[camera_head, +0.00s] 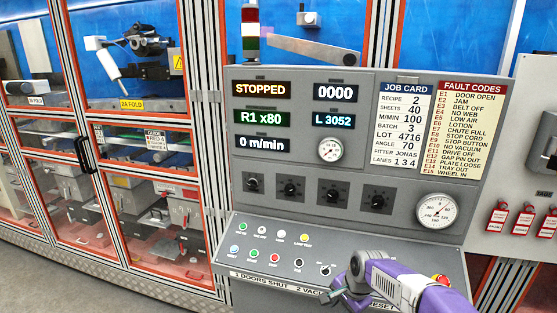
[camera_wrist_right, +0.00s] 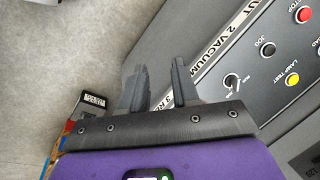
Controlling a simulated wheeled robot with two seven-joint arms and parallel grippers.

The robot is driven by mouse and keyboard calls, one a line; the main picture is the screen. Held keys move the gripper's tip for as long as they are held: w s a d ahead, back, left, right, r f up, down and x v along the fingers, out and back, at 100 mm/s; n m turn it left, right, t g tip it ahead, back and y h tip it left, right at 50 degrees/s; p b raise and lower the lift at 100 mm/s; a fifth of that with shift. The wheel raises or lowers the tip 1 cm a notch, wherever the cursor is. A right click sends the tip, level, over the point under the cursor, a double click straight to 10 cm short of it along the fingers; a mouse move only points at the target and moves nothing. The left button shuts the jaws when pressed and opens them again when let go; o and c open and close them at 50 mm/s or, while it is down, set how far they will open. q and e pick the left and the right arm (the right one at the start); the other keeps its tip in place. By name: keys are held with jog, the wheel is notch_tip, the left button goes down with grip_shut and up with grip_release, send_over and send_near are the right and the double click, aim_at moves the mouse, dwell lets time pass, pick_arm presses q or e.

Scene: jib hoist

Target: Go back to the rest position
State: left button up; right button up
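My right arm comes in from the bottom right of the head view in purple and grey. Its gripper (camera_head: 340,292) is over the lower edge of the grey control console (camera_head: 305,220), near the sloped button panel. In the right wrist view the two dark fingers of this gripper (camera_wrist_right: 160,72) stand apart, with nothing between them. The fingers are beside the console's front edge strip, with floor visible beyond; I cannot tell whether they touch the console. My left gripper is not in view.
The console display (camera_head: 262,89) reads STOPPED. Behind left stands a glazed machine with orange-edged doors (camera_head: 142,170). Red tags (camera_head: 523,220) hang on a grey panel at right. Grey floor (camera_wrist_right: 60,50) is open beside the console; a small labelled device (camera_wrist_right: 95,99) shows there.

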jog(key=s+a+f+n+g+y, duration=0.15)
jog(key=s+f, duration=0.25)
jog(key=f, duration=0.7)
jog(key=s+a+f+n+h, duration=0.1)
jog(key=s+a+f+n, duration=0.3)
jog(key=f, duration=0.8)
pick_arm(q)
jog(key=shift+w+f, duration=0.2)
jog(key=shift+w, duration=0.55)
pick_arm(e)
jog(key=s+f+n+y, duration=0.1)
jog(key=s+f, duration=0.3)
jog(key=s, duration=0.4)
jog(key=s+a+f+n, duration=0.1)
jog(key=s+f, duration=0.3)
jog(key=s, duration=0.4)
jog(key=shift+s+a+n+g+y, duration=0.15)
jog(key=shift+s+n+g+y, duration=0.2)
jog(key=shift+n, duration=0.1)
jog(key=shift+w, duration=0.1)
